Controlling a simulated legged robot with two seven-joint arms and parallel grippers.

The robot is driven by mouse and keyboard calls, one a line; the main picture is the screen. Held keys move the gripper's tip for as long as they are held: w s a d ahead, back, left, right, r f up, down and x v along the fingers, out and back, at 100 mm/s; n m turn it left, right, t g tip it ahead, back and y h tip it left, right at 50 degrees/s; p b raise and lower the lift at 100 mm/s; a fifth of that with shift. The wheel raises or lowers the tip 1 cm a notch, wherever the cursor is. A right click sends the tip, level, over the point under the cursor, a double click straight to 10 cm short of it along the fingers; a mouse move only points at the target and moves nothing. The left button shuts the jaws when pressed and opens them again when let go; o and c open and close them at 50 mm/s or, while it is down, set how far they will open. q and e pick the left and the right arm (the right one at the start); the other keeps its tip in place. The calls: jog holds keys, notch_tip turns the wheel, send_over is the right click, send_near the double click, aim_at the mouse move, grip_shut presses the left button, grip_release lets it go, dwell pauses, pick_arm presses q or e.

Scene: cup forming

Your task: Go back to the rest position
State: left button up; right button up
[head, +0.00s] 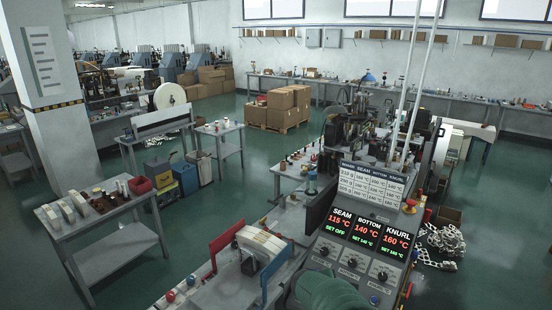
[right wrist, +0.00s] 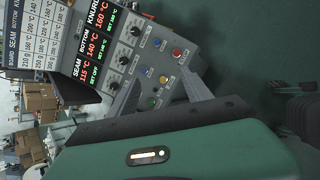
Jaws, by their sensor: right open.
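The control panel (head: 365,235) stands at the lower right of the head view. It reads SEAM 115 °C with SET OFF, BOTTOM 140 °C with SET 140, and KNURL 160 °C with SET 160. Knobs sit in a row below the readouts. In the right wrist view the panel (right wrist: 125,50) is tilted at upper left, apart from my right gripper. A green part of my right arm shows at the bottom of the head view, low in front of the panel. My left gripper is not in view.
A paper stack (head: 262,247) sits between red and blue guides left of the panel. Cartons (head: 285,105) stand on a pallet behind. Green floor is clear between the table and machine.

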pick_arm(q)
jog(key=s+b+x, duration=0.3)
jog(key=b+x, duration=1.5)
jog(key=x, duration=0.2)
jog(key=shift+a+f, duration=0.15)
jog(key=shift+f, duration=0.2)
pick_arm(e)
jog(key=s+f+m+g+y, duration=0.1)
jog(key=s+f+m+y, duration=0.2)
jog(key=s+f+m, duration=0.6)
jog(key=s+f+m+g+y, duration=0.2)
jog(key=s+f+m, duration=0.7)
jog(key=s, duration=0.9)
jog(key=shift+d+f+y, duration=0.25)
jog(key=shift+f+y, duration=0.35)
jog(key=shift+f, duration=0.2)
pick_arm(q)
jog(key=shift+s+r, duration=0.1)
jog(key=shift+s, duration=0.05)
pick_arm(e)
jog(key=shift+s, duration=0.2)
jog(key=shift+w+d, duration=0.1)
